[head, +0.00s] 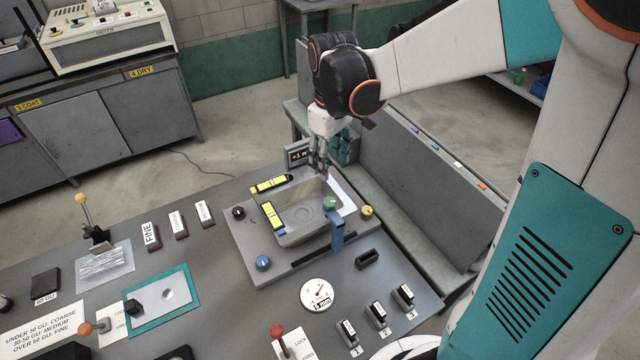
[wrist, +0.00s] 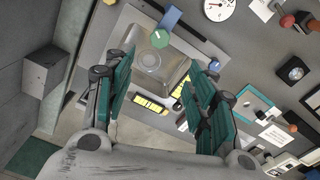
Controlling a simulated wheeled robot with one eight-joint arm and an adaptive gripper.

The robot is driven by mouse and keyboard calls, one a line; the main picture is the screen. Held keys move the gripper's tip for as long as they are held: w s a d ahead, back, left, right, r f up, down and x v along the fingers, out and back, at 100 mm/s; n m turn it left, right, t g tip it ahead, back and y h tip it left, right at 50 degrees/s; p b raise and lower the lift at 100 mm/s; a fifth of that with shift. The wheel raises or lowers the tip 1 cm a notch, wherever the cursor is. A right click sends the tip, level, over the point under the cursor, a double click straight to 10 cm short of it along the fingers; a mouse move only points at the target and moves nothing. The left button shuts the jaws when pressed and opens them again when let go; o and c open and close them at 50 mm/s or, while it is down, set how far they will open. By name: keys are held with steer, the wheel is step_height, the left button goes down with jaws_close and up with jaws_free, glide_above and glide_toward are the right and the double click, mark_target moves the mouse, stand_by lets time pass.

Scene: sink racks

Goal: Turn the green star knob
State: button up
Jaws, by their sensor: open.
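The green star knob (head: 330,202) sits at the front right side of a shallow grey basin (head: 299,235), just above a blue upright piece (head: 337,235). In the wrist view the green knob (wrist: 160,38) shows ahead of the fingers, beside the blue piece (wrist: 172,17). My gripper (head: 321,168) points down above the back edge of the basin, apart from the knob. In the wrist view my gripper (wrist: 171,62) has its two teal-padded fingers spread wide, with nothing between them.
Yellow levels (head: 270,184) lie along the basin's rim. A blue knob (head: 263,263), a yellow knob (head: 367,211) and a black knob (head: 239,212) stand around it. A round dial (head: 318,295) and labelled switches (head: 376,313) are in front. A grey panel (head: 420,190) rises behind right.

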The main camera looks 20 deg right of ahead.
mark_target(329, 201)
step_height(329, 201, down, 14)
steer(key=shift+d+r+b, duration=0.1)
steer(key=shift+r+b, duration=0.05)
steer(key=shift+b, duration=0.8)
steer(key=shift+s, duration=0.1)
steer(key=shift+c, duration=0.2)
steer(key=c, duration=1)
